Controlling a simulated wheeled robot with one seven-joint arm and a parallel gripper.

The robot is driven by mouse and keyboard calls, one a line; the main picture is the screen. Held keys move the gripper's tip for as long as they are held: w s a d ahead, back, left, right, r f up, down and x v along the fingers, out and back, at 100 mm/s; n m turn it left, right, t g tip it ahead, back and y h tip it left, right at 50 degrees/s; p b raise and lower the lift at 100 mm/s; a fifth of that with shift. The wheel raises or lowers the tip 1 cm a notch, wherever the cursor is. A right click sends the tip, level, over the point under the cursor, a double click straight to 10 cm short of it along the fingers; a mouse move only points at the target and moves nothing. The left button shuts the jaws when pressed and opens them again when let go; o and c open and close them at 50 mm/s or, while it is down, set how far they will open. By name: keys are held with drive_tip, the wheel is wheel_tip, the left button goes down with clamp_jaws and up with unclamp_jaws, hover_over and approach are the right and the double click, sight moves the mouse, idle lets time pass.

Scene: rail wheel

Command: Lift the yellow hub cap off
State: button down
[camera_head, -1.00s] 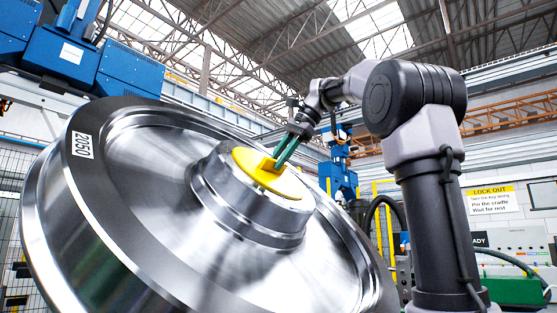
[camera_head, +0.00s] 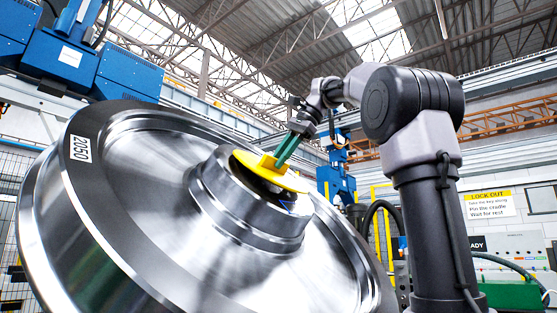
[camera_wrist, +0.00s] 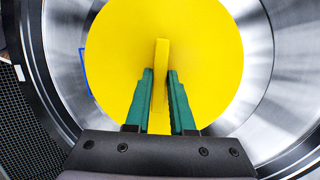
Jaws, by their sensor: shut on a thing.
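The yellow hub cap (camera_head: 292,181) is a round disc with a raised yellow tab, at the hub (camera_head: 255,212) of a large shiny steel rail wheel (camera_head: 150,215). In the head view its lower right side stands off the hub, and a dark gap with a bit of blue shows beneath; the far edge is close to the hub rim. My gripper (camera_head: 277,164) has green fingers shut on the tab. In the wrist view the gripper (camera_wrist: 160,95) holds the tab between both fingers, and the cap (camera_wrist: 205,50) hides most of the hub.
A blue machine (camera_head: 85,62) stands at the upper left and another blue unit (camera_head: 338,175) behind the wheel. A lock-out sign (camera_head: 489,203) and control panel are at the right. The wheel is tilted. Open air lies above the hub.

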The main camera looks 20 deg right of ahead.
drive_tip(key=shift+d, duration=0.2)
drive_tip(key=shift+s+d, duration=0.15)
drive_tip(key=shift+d, duration=0.05)
drive_tip(key=shift+a, duration=0.1)
drive_tip(key=shift+r, duration=0.15)
drive_tip(key=shift+s+d+r, duration=0.4)
drive_tip(key=shift+s+r, duration=0.2)
drive_tip(key=shift+r, duration=0.1)
drive_tip(key=shift+s+d+r, duration=0.35)
drive_tip(key=shift+s+r, duration=0.2)
drive_tip(key=shift+r, duration=0.1)
